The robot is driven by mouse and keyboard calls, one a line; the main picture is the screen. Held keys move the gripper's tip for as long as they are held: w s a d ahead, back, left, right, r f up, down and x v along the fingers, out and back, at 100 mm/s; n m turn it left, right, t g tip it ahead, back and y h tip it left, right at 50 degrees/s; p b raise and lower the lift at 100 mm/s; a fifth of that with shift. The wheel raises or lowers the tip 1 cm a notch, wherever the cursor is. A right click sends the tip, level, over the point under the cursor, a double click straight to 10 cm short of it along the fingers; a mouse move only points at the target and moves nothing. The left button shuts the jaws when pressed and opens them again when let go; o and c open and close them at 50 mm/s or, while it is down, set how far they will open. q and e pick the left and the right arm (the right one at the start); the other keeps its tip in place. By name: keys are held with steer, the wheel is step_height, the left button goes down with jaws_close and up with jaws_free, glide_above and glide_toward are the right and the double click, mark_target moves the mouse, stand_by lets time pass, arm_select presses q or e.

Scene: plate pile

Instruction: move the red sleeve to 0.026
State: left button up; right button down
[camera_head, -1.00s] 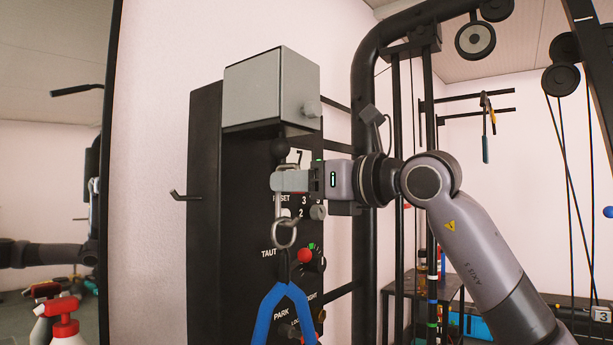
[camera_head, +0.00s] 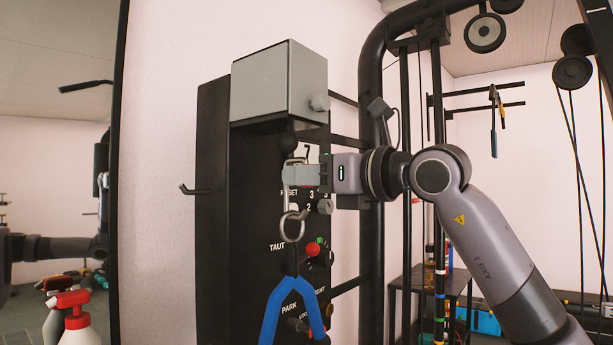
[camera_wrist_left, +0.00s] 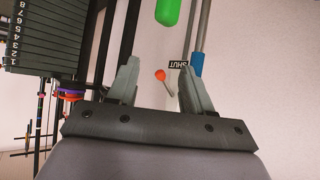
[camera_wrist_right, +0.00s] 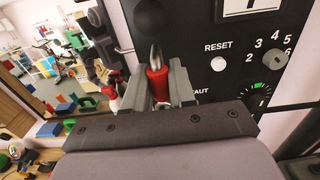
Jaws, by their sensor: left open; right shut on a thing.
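My right gripper (camera_wrist_right: 159,80) is shut on the sleeve, one finger on each side. In the head view, my right gripper (camera_head: 300,175) reaches in from the right in front of the black panel (camera_head: 213,200), and its fingers hide the sleeve.
A grey box (camera_head: 275,85) overhangs the panel above my right gripper. A blue strap (camera_head: 272,312) hangs below the hook. A green handle (camera_wrist_left: 168,12) is beyond my left gripper.

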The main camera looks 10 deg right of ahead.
steer(key=shift+f, duration=0.25)
steer(key=shift+f+b, duration=1)
steer(key=shift+f, duration=0.05)
steer(key=c, duration=0.9)
jaws_free()
steer(key=shift+r, duration=0.1)
steer(key=shift+o, duration=0.2)
